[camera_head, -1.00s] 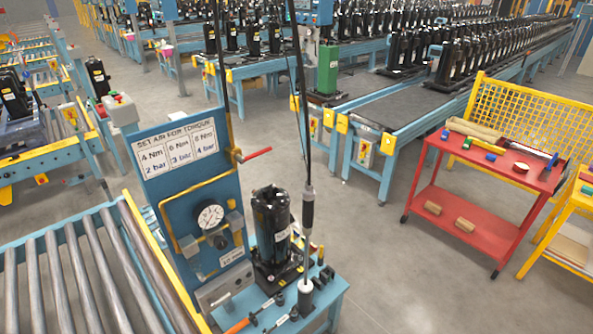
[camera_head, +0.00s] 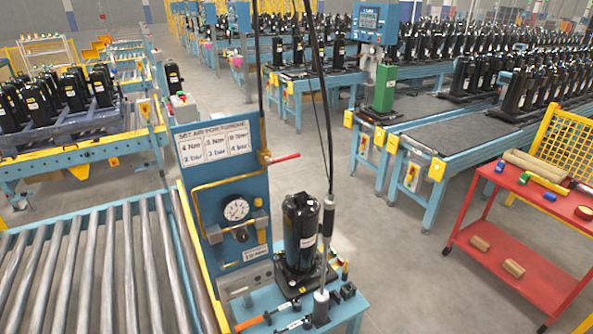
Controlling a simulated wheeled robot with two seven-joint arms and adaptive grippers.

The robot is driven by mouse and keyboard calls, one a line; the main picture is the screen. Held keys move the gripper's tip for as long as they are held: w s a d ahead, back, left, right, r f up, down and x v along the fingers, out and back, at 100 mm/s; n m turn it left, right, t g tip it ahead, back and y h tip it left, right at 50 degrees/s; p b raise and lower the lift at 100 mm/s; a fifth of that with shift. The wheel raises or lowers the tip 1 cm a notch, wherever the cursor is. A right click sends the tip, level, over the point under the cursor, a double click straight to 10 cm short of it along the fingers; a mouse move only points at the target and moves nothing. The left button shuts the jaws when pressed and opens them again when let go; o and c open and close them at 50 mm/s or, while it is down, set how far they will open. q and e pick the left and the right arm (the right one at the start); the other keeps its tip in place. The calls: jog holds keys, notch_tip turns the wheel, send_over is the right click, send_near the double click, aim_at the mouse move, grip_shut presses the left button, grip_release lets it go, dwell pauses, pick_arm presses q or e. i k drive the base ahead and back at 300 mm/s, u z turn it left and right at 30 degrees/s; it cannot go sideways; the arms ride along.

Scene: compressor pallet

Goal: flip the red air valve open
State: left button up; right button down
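The red air valve lever (camera_head: 284,158) sticks out to the right from the right edge of the blue air panel (camera_head: 190,180), at a brass fitting. It lies nearly level, tilted slightly up to the right. The panel carries a "SET AIR FOR TORQUE" sign and a round pressure gauge (camera_head: 236,209) with yellow pipe around it. Neither of my grippers is in view.
A black compressor (camera_head: 300,232) stands on the blue bench (camera_head: 352,303) right of the panel, beside a hanging tool (camera_head: 327,220) and hand tools. A roller conveyor (camera_head: 90,270) lies left. A red cart (camera_head: 530,262) stands right, with open floor between.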

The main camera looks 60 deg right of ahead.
aim_at(268, 161)
jog(key=z, duration=1.2)
jog(key=i, duration=0.45)
